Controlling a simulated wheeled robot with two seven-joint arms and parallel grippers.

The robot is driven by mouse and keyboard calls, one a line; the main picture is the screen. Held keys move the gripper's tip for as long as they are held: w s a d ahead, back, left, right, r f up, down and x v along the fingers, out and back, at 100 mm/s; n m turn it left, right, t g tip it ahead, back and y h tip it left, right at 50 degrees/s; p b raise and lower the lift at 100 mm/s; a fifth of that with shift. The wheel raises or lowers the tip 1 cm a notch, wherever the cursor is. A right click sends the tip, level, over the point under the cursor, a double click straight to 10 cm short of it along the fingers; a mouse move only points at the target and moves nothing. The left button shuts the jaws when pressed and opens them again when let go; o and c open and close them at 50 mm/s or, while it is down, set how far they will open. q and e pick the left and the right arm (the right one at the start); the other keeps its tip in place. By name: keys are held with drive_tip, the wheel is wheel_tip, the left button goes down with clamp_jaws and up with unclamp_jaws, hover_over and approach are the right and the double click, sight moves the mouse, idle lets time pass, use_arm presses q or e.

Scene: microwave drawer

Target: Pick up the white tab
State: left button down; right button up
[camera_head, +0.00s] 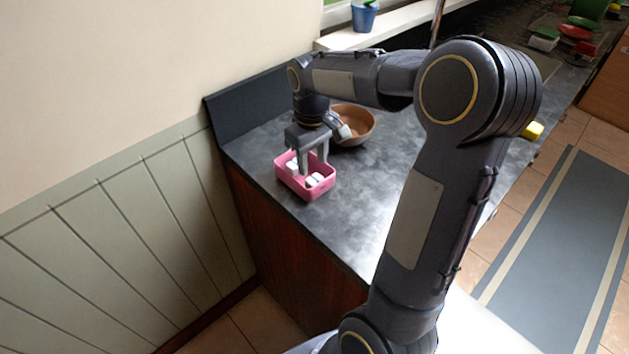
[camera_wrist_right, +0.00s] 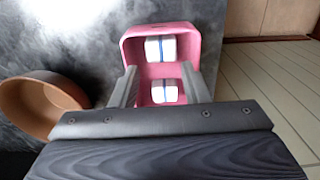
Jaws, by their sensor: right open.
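Two white tabs lie in a pink bin on the counter. In the right wrist view each has a blue stripe: the upper one (camera_wrist_right: 160,48) is near the bin's far end, and the lower one (camera_wrist_right: 164,92) is closer to my gripper. In the head view one tab (camera_head: 314,180) is at the bin's right front and the other (camera_head: 291,167) at its left. My right gripper (camera_head: 313,167) is open and empty, pointing down over the pink bin (camera_head: 300,191). Its two fingers (camera_wrist_right: 159,72) stand on either side of the tabs. My left gripper is not in view.
A brown bowl (camera_head: 357,122) stands just behind the bin; it also shows in the wrist view (camera_wrist_right: 40,103). The wall and dark backsplash (camera_head: 245,107) are close on the left. The grey counter (camera_head: 365,195) is clear to the right of the bin.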

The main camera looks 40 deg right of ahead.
sight(314, 183)
drive_tip(key=f, duration=0.5)
drive_tip(key=shift+w+a+f+p, duration=0.15)
drive_tip(key=shift+w+f+p, duration=0.1)
drive_tip(key=shift+w+p, duration=0.1)
drive_tip(key=c, duration=0.6)
drive_tip(key=shift+r, duration=0.15)
